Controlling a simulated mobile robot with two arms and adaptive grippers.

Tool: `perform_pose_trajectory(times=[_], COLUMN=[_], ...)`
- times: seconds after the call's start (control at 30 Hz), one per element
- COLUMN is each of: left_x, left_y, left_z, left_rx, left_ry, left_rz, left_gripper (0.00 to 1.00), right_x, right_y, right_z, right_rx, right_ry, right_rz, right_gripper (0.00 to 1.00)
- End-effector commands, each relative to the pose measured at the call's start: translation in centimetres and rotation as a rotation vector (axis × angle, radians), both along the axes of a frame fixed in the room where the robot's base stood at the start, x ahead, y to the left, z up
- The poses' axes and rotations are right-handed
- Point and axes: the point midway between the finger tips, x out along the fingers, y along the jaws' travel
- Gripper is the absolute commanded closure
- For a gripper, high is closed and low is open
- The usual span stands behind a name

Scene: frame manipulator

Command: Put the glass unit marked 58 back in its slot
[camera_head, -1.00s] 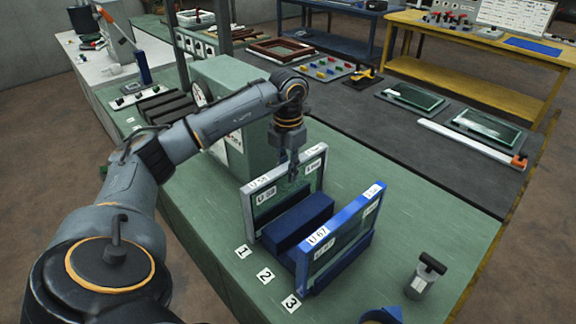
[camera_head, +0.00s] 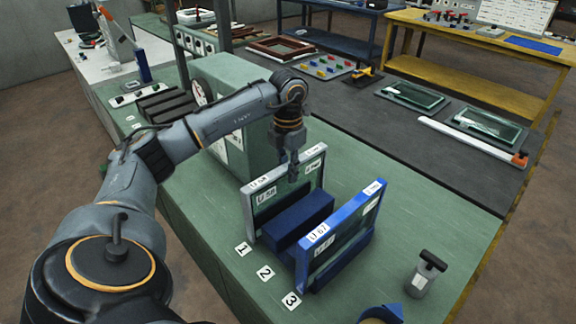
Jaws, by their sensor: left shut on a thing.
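The glass unit marked U 58 (camera_head: 250,214), with a pale grey frame, stands upright at the rack's left side, in line with the number 1 label (camera_head: 243,249). My left gripper (camera_head: 293,174) reaches down over its top edge and is shut on it. The fingertips are small, and the unit's lower edge is partly hidden by the rack, so I cannot tell whether it touches the bottom. The blue rack (camera_head: 305,217) has thick padded blocks. A blue-framed unit marked U 67 (camera_head: 303,270) stands upright by label 3 (camera_head: 291,300). My right gripper is out of view.
Label 2 (camera_head: 265,273) lies between the other two labels. A grey cylinder with a black T-handle (camera_head: 420,281) stands at right on the green bench. A green box with a dial (camera_head: 220,84) is behind my left arm. Glass panels (camera_head: 489,127) lie on the dark mat.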

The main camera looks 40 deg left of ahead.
Motion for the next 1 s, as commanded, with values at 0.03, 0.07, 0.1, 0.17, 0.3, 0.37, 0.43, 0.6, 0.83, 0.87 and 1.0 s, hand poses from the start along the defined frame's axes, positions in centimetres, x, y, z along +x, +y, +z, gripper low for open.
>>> perform_pose_trajectory(times=[0.03,0.07,0.1,0.17,0.3,0.37,0.43,0.6,0.83,0.87,1.0], left_x=[0.0,0.0,0.0,0.0,0.0,0.0,0.0,-0.1,0.1,0.1,0.1], left_y=[0.0,0.0,0.0,0.0,-0.1,-0.1,0.0,-0.1,0.0,0.0,-0.1], left_z=[0.0,0.0,0.0,0.0,-0.1,-0.1,-0.1,-0.2,2.6,3.2,6.6], left_rx=[-0.001,-0.001,-0.001,-0.001,-0.001,-0.001,-0.001,-0.001,-0.001,0.0,-0.001], left_ry=[-0.002,-0.001,-0.001,-0.001,0.0,0.0,0.001,0.005,-0.004,-0.004,-0.005], left_rz=[0.0,0.0,0.0,0.0,0.0,0.0,0.0,-0.001,0.0,0.0,-0.001], left_gripper=[1.0,1.0,1.0,1.0,0.53,0.53,0.53,0.53,0.53,0.53,0.53], right_x=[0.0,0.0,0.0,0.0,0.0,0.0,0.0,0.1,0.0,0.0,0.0], right_y=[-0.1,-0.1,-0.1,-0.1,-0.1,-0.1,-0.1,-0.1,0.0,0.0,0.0], right_z=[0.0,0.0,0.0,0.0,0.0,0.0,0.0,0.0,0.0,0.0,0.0], right_rx=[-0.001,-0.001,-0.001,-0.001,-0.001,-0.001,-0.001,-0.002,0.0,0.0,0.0], right_ry=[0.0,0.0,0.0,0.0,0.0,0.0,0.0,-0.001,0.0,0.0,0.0], right_rz=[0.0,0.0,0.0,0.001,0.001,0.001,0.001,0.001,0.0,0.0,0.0], right_gripper=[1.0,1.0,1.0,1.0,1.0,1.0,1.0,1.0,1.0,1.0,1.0])
